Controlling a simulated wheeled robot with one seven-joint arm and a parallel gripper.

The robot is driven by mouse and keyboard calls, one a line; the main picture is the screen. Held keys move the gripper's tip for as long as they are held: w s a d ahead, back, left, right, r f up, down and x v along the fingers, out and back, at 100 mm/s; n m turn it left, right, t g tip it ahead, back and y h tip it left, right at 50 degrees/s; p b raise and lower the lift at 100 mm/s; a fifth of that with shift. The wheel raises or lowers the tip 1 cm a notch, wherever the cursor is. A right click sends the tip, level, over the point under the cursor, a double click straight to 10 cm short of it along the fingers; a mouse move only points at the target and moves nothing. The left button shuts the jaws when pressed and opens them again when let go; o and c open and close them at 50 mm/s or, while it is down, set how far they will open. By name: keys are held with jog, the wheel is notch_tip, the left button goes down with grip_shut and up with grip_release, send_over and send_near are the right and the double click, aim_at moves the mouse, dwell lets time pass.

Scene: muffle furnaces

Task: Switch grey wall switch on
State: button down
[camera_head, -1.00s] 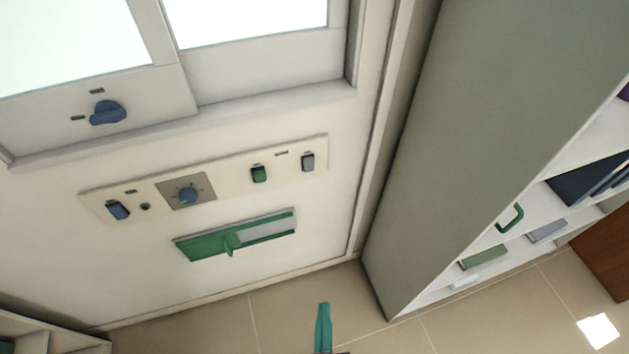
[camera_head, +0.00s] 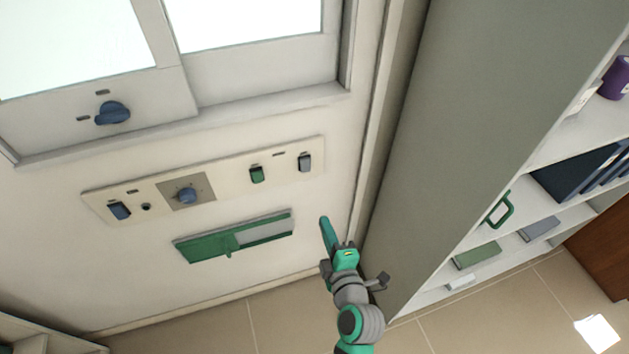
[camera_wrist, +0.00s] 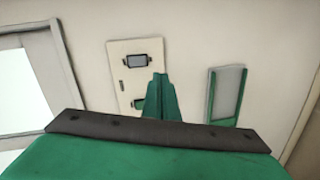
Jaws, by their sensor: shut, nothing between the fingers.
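The grey wall switch (camera_head: 304,162) is a small rocker at the right end of a cream panel (camera_head: 230,184) on the wall. It also shows in the wrist view (camera_wrist: 136,60), near the panel's top end there. Whether it is on or off cannot be told. My gripper (camera_head: 324,221) is shut and empty, below and right of the switch in the head view, apart from it. In the wrist view my green fingers (camera_wrist: 160,80) are together, point at the panel and partly hide the green switch (camera_wrist: 138,102).
The panel also holds a green switch (camera_head: 257,174), a blue dial (camera_head: 187,195) and a blue switch (camera_head: 119,211). A green slider (camera_head: 210,246) is mounted below. A blue knob (camera_head: 112,112) is above. A tall grey cabinet (camera_head: 460,130) stands close right of my arm.

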jog(key=shift+w+a+r+n+y, duration=0.1)
jog(key=shift+w+r+n+y, duration=0.35)
jog(key=shift+r+n, duration=0.45)
jog(key=shift+w+r+n+y, duration=0.35)
jog(key=shift+w+r+n, duration=0.2)
jog(key=shift+r+n, duration=0.35)
jog(key=shift+w, duration=0.1)
send_near(306, 171)
jog(key=x, duration=0.6)
jog(key=shift+w+a, duration=0.15)
jog(key=shift+w, duration=0.2)
jog(key=s+d+f, duration=0.2)
jog(key=s+d, duration=0.2)
jog(key=s, duration=0.9)
jog(key=shift+d, duration=0.2)
jog(key=shift+s, duration=0.15)
